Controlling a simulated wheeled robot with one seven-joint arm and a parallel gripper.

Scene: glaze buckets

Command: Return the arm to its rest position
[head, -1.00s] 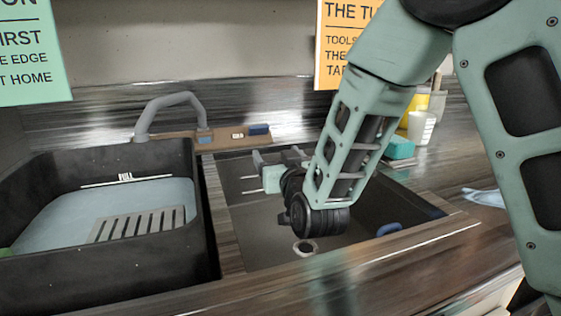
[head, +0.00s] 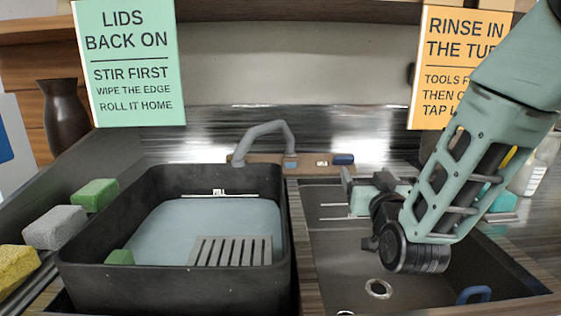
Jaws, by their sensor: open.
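My gripper (head: 346,197) hangs over the dark sink basin (head: 335,262) on the right, its fingers pointing left toward the black tub. It is open, and I see nothing between the fingers. My green arm comes down from the upper right and bends at a black wrist joint above the basin. It hides part of the counter on the right.
A black tub (head: 180,287) of water with a grey grate (head: 232,251) stands left of the basin. A grey faucet (head: 265,129) rises behind. Green, grey (head: 55,227) and yellow sponges lie at left. A blue handle (head: 474,294) shows in the basin.

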